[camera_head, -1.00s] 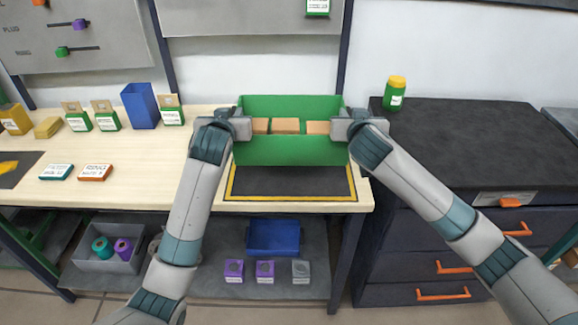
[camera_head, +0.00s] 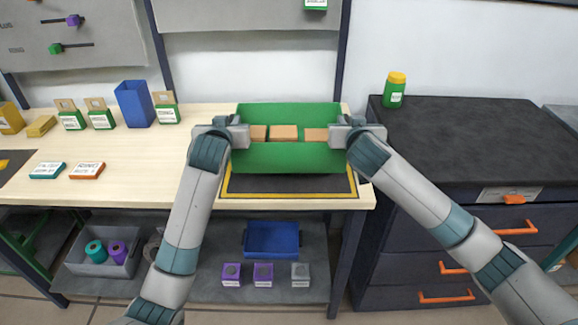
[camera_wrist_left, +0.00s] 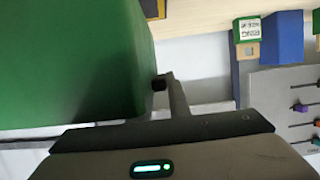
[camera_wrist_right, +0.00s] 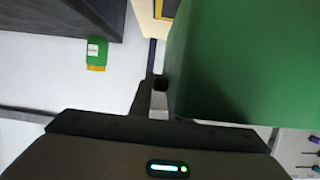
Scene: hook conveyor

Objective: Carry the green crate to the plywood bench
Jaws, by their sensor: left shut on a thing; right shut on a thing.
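The green crate (camera_head: 290,158) is in the middle of the head view, with several tan blocks (camera_head: 284,132) inside. My left gripper (camera_head: 238,134) is shut on its left end and my right gripper (camera_head: 340,134) on its right end. The crate appears over the black mat with a yellow border (camera_head: 290,187) on the plywood bench (camera_head: 140,160). I cannot tell whether it touches the mat. In the left wrist view the crate wall (camera_wrist_left: 70,60) fills the left side. In the right wrist view the crate wall (camera_wrist_right: 250,60) fills the right side.
A blue bin (camera_head: 135,104) and small green boxes (camera_head: 102,118) stand at the bench's back left. Teal and orange labelled boxes (camera_head: 87,171) lie in front. A dark drawer cabinet (camera_head: 460,140) at right holds a green jar with yellow lid (camera_head: 394,90). Shelf items sit below.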

